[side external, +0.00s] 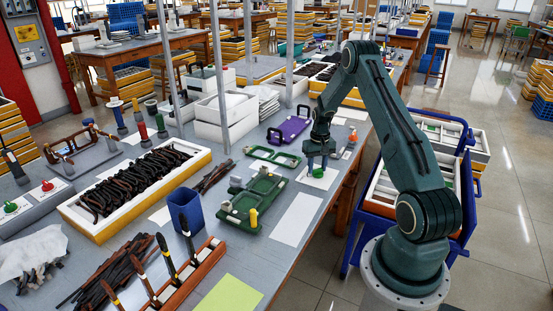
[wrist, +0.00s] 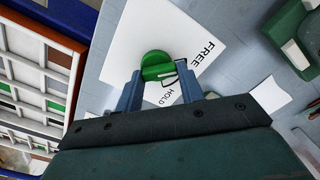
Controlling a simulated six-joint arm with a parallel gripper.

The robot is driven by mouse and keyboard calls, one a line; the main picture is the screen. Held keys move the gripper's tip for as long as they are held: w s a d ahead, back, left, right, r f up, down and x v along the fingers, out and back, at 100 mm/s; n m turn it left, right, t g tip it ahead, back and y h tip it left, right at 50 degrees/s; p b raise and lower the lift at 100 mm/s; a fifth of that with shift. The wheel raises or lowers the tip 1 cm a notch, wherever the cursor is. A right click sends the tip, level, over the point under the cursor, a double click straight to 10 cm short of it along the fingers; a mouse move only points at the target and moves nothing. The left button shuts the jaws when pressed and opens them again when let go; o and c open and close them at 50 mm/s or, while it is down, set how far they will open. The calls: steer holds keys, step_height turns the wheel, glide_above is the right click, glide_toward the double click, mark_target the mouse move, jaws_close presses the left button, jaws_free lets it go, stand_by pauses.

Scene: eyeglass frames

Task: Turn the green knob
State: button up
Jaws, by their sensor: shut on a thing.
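The green knob (wrist: 156,64) sits on a white card (wrist: 125,35) printed with the words FREE and HOLD. My gripper (wrist: 163,78) has its two blue fingers on either side of the knob and is shut on it. In the side view my gripper (side external: 319,158) points down onto the knob (side external: 318,173), which shows as a small green patch under the fingers. The card (side external: 328,182) lies flat on the bench there. The fingers hide part of the knob and of the lettering.
Green fixtures (side external: 275,158) and a purple fixture (side external: 290,130) stand to the left of the card. A white sheet (side external: 297,220) lies nearer the front. A blue cart with compartment trays (side external: 390,190) stands beside the bench edge. Another green knob (side external: 11,207) is at far left.

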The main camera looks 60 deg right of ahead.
stand_by(0.4)
steer(key=o, duration=1)
steer(key=shift+r, duration=0.15)
step_height(320, 180, up, 14)
steer(key=shift+f, duration=0.2)
